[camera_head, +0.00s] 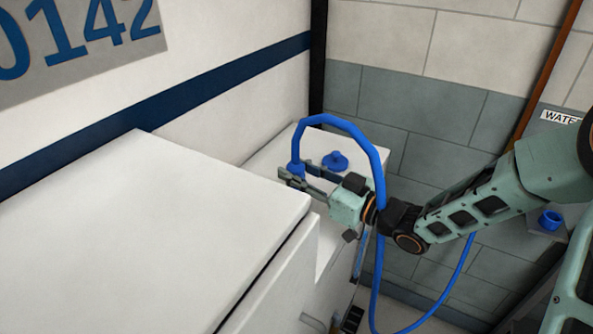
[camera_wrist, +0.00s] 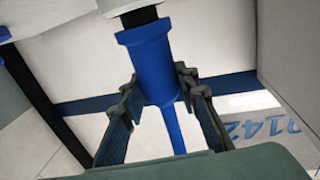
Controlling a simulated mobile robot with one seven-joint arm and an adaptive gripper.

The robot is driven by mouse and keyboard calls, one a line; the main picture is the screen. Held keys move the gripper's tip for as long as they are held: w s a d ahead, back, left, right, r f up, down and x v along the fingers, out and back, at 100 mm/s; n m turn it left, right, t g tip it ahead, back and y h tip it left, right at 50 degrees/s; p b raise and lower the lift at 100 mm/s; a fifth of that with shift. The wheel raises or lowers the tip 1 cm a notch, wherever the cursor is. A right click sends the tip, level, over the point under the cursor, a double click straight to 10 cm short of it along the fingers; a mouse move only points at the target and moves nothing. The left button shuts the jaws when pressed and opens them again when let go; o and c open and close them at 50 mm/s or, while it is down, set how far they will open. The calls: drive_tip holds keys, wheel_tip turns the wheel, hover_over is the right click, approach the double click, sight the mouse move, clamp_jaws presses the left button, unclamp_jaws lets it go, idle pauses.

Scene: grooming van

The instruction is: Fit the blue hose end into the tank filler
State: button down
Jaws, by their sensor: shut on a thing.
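The blue hose (camera_head: 340,121) arches up over my arm, and its end (camera_head: 295,170) points down. My gripper (camera_head: 303,176) is shut on the hose end above the white rear unit. In the wrist view the fingers (camera_wrist: 157,98) close around the blue hose end (camera_wrist: 147,57). A black tubular piece (camera_wrist: 140,17) shows at its wide rim, close to a white part at the picture's top edge. I cannot tell whether they touch or are joined.
A blue round knob or cap (camera_head: 335,161) sits on the white unit (camera_head: 268,152), right of the hose end. A large white box (camera_head: 150,230) fills the left foreground. The hose (camera_head: 377,290) trails down to the floor.

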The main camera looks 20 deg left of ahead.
drive_tip(key=shift+f+b, duration=0.5)
drive_tip(key=shift+f, duration=0.1)
drive_tip(key=c, duration=1.4)
unclamp_jaws()
drive_tip(key=shift+d, duration=0.1)
